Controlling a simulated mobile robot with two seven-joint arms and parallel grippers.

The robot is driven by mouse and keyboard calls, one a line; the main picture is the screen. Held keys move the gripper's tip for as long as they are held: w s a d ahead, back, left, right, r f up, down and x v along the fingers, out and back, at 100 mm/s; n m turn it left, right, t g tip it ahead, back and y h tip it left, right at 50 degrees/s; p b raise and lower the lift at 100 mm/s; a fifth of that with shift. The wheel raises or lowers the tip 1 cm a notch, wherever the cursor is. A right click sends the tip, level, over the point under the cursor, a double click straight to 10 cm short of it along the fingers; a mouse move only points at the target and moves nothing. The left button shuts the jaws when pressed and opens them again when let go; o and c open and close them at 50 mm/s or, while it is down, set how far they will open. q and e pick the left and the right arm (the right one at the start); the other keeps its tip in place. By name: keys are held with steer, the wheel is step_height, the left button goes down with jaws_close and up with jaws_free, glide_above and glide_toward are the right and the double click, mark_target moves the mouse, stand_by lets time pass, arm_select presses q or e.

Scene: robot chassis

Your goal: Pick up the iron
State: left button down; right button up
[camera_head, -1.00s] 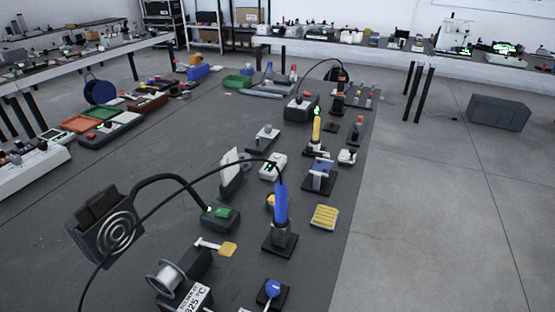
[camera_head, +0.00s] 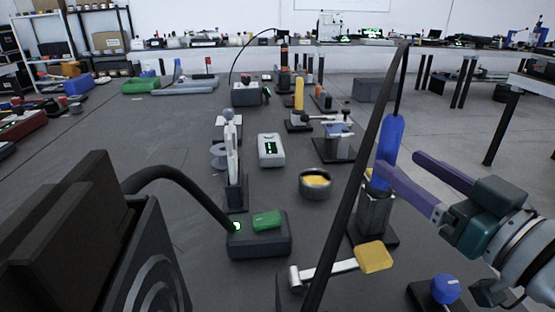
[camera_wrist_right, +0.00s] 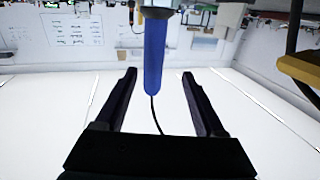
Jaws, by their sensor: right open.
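The soldering iron has a blue handle (camera_head: 391,140) and stands upright in a metal holder (camera_head: 374,212) on a dark base. A black cable rises from its top. My right gripper (camera_head: 399,163) reaches in from the right with its two fingers apart at the handle's lower part; the near finger overlaps it in the picture. In the right wrist view the blue handle (camera_wrist_right: 155,55) lies between the open fingertips of the gripper (camera_wrist_right: 159,74); contact is not visible. My left gripper is not in view.
A dark fume extractor (camera_head: 95,245) fills the lower left, its hose running to a box with a green top (camera_head: 267,220). A tip-cleaner pot (camera_head: 315,185), a yellow pad on an arm (camera_head: 374,257) and a blue-knobbed item (camera_head: 445,289) are near the iron.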

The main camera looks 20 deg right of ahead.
mark_target(394, 152)
steer(key=w, duration=0.3)
steer(key=shift+w+d+r, duration=0.15)
steer(key=shift+w+d, duration=0.05)
steer(key=shift+d, duration=0.1)
steer(key=w+b, duration=0.1)
steer(key=w, duration=0.4)
steer(key=shift+w, duration=0.25)
jaws_close()
